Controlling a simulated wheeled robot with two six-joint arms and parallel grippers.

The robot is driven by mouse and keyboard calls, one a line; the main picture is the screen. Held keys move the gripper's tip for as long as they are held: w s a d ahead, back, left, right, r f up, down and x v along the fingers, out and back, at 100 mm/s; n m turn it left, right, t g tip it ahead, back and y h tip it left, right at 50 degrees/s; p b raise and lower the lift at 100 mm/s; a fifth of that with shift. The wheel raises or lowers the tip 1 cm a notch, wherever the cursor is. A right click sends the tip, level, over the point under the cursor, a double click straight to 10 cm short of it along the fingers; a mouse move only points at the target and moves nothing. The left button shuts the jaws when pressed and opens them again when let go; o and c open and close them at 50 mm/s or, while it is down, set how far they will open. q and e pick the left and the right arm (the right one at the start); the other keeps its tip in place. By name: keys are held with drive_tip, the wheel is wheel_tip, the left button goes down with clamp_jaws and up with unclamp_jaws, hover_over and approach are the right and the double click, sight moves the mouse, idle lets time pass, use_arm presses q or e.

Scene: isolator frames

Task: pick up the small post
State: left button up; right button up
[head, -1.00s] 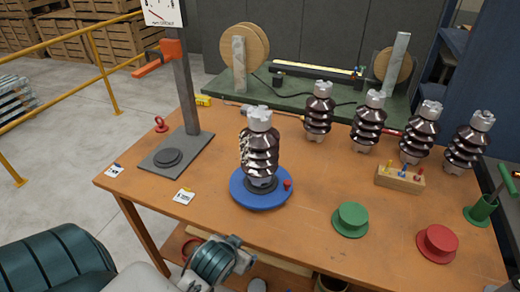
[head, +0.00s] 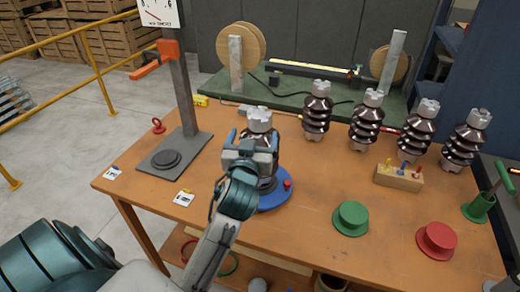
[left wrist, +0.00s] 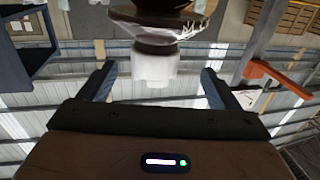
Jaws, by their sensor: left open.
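A dark brown ribbed post (head: 261,122) with a pale grey cap stands upright on a round blue turntable (head: 272,201). My open left gripper (head: 252,143) is in front of it in the head view and hides much of its middle. In the left wrist view, the post's pale cap (left wrist: 154,68) shows upside down between the two spread fingers (left wrist: 157,84), with gaps at both sides; I see no grip on it. Several similar posts (head: 317,112) stand in a row at the back right. Which one the task calls small is not clear. My right gripper is not in view.
A scale column (head: 182,90) on a grey base stands at the left. A green flanged piece (head: 350,218), a red flanged piece (head: 437,241) and a wooden peg block (head: 399,178) lie at the right. The table (head: 310,220) is clear between turntable and green piece.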

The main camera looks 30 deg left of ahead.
sight(255, 129)
use_arm(q)
drive_tip(key=p+x, duration=0.1)
drive_tip(key=x, duration=0.2)
drive_tip(key=shift+w+a, duration=0.25)
drive_tip(key=p+x, duration=0.1)
drive_tip(key=x, duration=0.1)
drive_tip(key=p+x, duration=0.1)
drive_tip(key=x, duration=0.1)
drive_tip(key=shift+w+d+p, duration=0.3)
drive_tip(key=shift+w+p, duration=0.05)
drive_tip(key=shift+w, duration=0.05)
drive_tip(key=shift+w+a+f, duration=0.25)
drive_tip(key=shift+w+a, duration=0.05)
drive_tip(key=shift+w, duration=0.1)
drive_tip(key=shift+s+d, duration=0.1)
drive_tip(key=c, duration=1.8)
drive_tip(key=shift+r, duration=0.35)
clamp_jaws()
drive_tip(key=shift+f, duration=0.1)
